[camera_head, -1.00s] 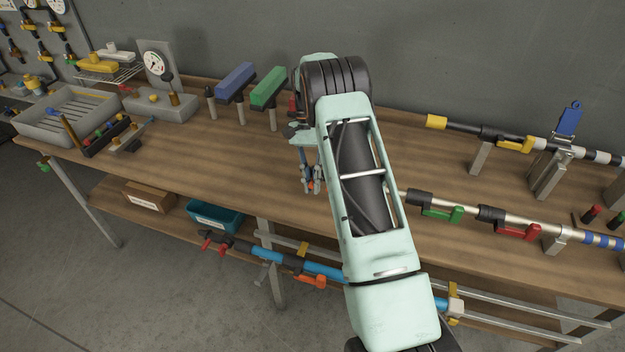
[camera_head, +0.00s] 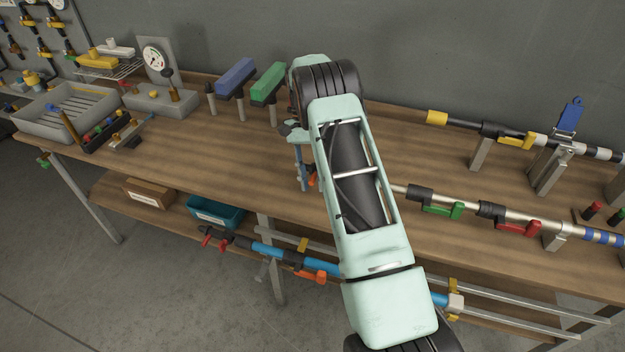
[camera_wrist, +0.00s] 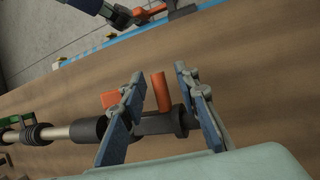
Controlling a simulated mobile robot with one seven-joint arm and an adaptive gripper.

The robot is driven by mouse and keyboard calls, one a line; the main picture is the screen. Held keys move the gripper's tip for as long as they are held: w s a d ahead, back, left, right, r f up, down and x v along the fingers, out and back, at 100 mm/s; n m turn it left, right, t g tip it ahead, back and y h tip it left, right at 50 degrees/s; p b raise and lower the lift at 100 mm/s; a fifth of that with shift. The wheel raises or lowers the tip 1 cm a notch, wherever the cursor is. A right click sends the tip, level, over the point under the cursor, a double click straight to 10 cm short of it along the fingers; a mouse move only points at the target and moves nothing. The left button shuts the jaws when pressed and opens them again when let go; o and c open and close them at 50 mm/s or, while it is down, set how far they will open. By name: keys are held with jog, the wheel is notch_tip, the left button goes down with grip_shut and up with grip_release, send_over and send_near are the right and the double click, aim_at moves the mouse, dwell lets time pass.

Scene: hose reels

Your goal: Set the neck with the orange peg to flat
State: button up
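An orange peg (camera_wrist: 161,92) stands out from a dark neck (camera_wrist: 160,124) at the end of a rod in the wrist view. My gripper (camera_wrist: 159,84) is open, with one blue-padded finger on each side of the peg and a visible gap to each. An orange lever part (camera_wrist: 109,99) shows behind the left finger, partly hidden by it. In the head view my gripper (camera_head: 303,172) is low over the bench, left of the lower rod, and my arm hides most of the neck and peg.
The wooden bench (camera_head: 190,155) has clear room left of my gripper. A green lever (camera_head: 443,211) and a red lever (camera_head: 518,229) sit along the same rod to the right. Blue (camera_head: 236,77) and green (camera_head: 268,82) blocks on posts stand behind. A blue pipe (camera_head: 290,262) lies on the lower shelf.

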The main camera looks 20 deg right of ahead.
jog(key=v, duration=0.7)
jog(key=shift+w+r, duration=0.15)
jog(key=shift+r, duration=0.1)
dwell(0.6)
